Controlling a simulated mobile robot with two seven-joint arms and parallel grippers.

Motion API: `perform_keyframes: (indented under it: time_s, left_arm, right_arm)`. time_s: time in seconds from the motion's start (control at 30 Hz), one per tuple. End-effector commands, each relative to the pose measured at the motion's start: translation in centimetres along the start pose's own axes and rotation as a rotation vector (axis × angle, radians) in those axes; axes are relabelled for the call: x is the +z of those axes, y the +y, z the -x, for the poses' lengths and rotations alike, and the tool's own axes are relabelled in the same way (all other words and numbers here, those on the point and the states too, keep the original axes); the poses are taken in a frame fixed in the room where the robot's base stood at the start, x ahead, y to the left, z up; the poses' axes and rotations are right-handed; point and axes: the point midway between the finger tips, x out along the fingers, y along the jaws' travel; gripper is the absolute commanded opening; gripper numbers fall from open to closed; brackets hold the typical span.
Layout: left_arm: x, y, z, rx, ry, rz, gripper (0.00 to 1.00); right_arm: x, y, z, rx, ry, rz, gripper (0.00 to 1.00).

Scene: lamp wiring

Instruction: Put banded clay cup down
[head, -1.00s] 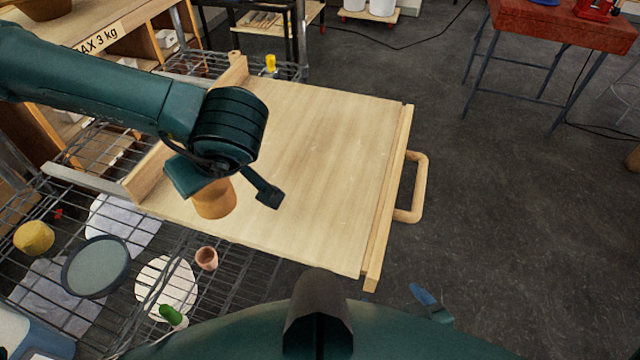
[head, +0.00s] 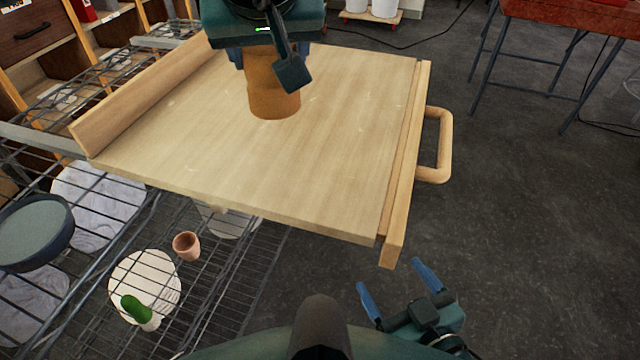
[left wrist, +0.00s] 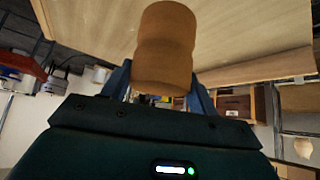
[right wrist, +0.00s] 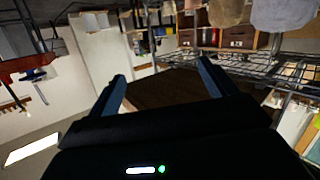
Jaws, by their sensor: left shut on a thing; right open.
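The banded clay cup (head: 272,92) is orange-brown with a ridge around its middle. It is over the pale wooden board (head: 330,150), toward the board's far side in the head view. My left gripper (head: 262,58) is shut on its upper part. The cup looks upright; whether its base touches the board I cannot tell. In the left wrist view the cup (left wrist: 165,50) stands out between the blue fingers. My right gripper (head: 393,280) is open and empty in front of the board's near right corner.
The board has a raised left edge (head: 150,95) and a right rail with a wooden handle (head: 444,145). Wire shelving at lower left holds a small terracotta pot (head: 187,246), a dark round dish (head: 35,232) and a green-handled tool (head: 138,310). Most of the board is bare.

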Motion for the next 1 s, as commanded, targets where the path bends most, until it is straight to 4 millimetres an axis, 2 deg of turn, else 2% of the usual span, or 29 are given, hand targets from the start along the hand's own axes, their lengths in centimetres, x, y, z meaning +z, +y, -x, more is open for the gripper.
perform_keyframes:
  time_s: [0.03,0.2,0.4,0.6,0.67,0.9,1.0]
  left_arm:
    - [0.7,1.0,-0.7,0.047,0.004,-0.048,0.24]
    - [0.5,3.5,1.2,0.202,0.002,-0.241,0.24]
    - [0.5,5.1,3.6,0.347,0.001,-0.429,0.24]
    - [0.6,5.7,4.9,0.415,-0.001,-0.523,0.24]
    - [1.0,5.7,4.5,0.421,-0.001,-0.534,0.24]
    - [3.7,5.7,1.2,0.422,-0.001,-0.537,0.24]
    - [4.2,5.7,0.6,0.422,-0.001,-0.536,0.24]
  right_arm:
    - [2.0,-0.4,-0.5,-0.004,0.032,0.013,0.84]
    - [3.3,-1.2,-0.9,-0.014,0.133,0.05,0.84]
    - [4.1,-1.9,-1.0,-0.022,0.226,0.083,0.84]
    - [4.2,-2.2,-1.0,-0.027,0.273,0.097,0.84]
    - [4.3,-2.4,-0.9,-0.031,0.294,0.104,0.84]
    - [4.1,-2.9,-1.0,-0.048,0.369,0.097,0.84]
    - [3.9,-2.9,-1.1,-0.051,0.375,0.084,0.84]
